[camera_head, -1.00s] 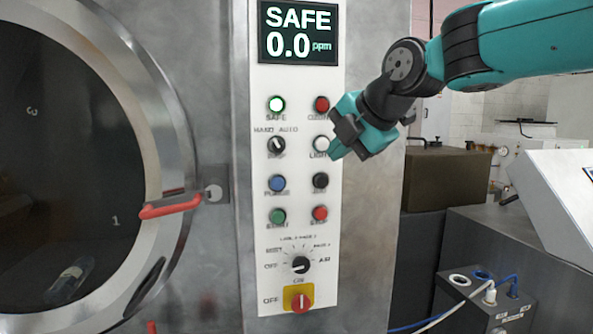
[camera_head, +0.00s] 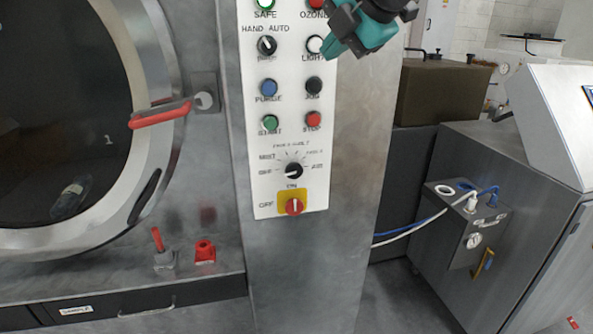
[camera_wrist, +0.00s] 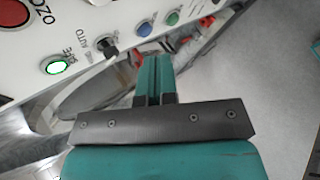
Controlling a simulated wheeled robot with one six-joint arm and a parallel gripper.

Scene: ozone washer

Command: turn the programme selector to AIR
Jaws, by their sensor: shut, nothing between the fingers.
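The programme selector (camera_head: 293,170) is a small black round knob low on the white control panel (camera_head: 262,190), with position labels around it. Its pale mark seems to point left, toward OFF; the AIR label is on its right. My gripper (camera_head: 328,52) is at the top of the head view, well above the selector and slightly right of it, by the LIGHT button (camera_head: 315,44). Its teal fingers are together and empty, as the wrist view (camera_wrist: 153,72) also shows. The selector is not visible in the wrist view.
A red OFF switch on a yellow plate (camera_head: 283,196) is just below the selector. Buttons, including STOP (camera_head: 313,119) and START (camera_head: 270,122), lie above it. The round door's red handle (camera_head: 160,114) juts out at left. The panel before the selector is clear.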

